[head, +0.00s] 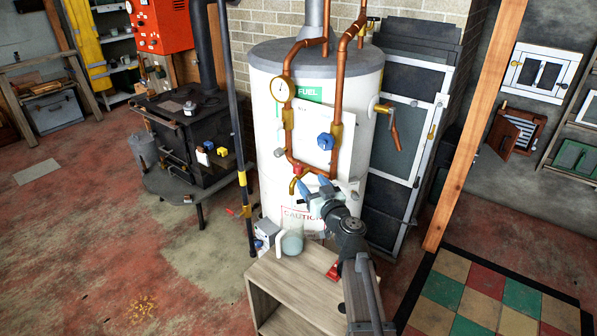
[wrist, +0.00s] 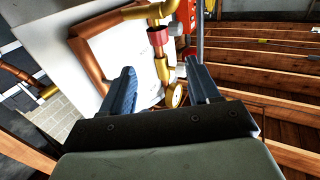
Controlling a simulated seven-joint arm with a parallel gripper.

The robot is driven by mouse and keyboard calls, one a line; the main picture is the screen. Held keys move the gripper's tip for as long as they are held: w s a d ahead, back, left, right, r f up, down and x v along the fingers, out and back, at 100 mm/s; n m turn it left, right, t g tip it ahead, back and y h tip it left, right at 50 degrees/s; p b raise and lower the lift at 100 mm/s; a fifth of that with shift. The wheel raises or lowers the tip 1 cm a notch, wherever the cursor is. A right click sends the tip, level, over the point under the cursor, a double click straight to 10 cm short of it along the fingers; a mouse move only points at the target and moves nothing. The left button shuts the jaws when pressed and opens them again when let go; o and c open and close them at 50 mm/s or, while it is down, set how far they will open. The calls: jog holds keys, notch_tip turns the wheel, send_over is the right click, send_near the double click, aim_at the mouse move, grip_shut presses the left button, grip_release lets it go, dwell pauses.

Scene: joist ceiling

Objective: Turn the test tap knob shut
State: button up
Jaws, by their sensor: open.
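A white tank (head: 345,85) carries copper pipes with a brass tap (head: 293,187) at their lower bend. A small red knob (head: 297,170) sits just above the tap spout; I take it for the test tap knob. In the wrist view a red part (wrist: 157,36) shows on the brass fitting, beyond my fingertips. My gripper (head: 315,188) is open and empty, its blue fingers just below and right of the red knob. In the wrist view the gripper (wrist: 160,68) has brass fittings between and beyond its fingers. Contact cannot be told.
A clear jug (head: 292,243) stands on a wooden shelf unit (head: 290,280) below. A dark vertical pole (head: 236,130) is left of the tank. A copper-handled brass valve (head: 385,108) is at right.

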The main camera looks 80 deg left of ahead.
aim_at(295, 164)
jog(key=s+a+n+g, duration=0.1)
jog(key=a, duration=0.3)
jog(key=s+a+n+g+h, duration=0.1)
jog(key=a+g, duration=0.1)
jog(key=a, duration=0.2)
jog(key=s+a+n+g+h, duration=0.1)
jog(key=a, duration=0.3)
jog(key=shift+s+f+g, duration=0.1)
jog(key=shift+s+g, duration=0.3)
jog(key=c, duration=1)
jog(key=shift+o, duration=0.2)
